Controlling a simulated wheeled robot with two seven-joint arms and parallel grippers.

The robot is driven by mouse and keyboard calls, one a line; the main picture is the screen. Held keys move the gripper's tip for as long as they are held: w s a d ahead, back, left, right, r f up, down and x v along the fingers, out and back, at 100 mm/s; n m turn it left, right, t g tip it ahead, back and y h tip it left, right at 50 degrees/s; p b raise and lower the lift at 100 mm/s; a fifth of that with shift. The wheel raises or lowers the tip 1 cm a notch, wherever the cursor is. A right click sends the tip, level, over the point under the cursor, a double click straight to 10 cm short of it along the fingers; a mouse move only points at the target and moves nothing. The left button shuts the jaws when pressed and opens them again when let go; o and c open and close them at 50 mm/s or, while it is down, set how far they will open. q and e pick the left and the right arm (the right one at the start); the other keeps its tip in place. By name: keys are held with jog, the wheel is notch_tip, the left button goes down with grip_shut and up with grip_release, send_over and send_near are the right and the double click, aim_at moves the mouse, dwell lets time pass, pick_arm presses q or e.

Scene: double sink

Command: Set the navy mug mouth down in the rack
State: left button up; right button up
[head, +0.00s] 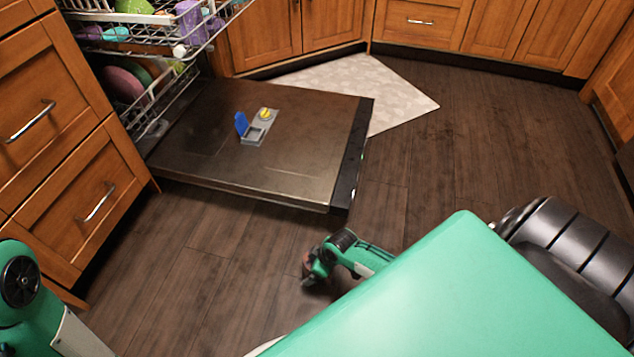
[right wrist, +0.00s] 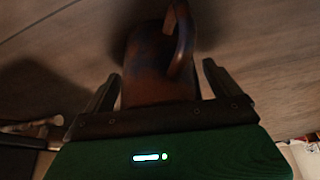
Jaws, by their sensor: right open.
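In the right wrist view a dark mug (right wrist: 158,70), brownish with a faint blue tint in the dim light, lies between the fingers of my right gripper (right wrist: 160,82). Its handle (right wrist: 180,42) shows near the top. The fingers stand apart on either side of the mug, with a gap visible at the right. In the head view the mug cannot be made out clearly. The dishwasher's upper rack (head: 150,46) holds colourful cups and bowls; the lower rack (head: 170,100) holds plates. My left gripper is out of view.
The dishwasher door (head: 300,150) is folded down flat, with an open blue-lidded dispenser (head: 252,132). Wooden drawers (head: 75,170) stand at the left. A pale mat (head: 375,85) lies beyond the door. The dark wood floor (head: 470,150) is clear at the right.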

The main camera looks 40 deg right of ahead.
jog(key=c, duration=1.3)
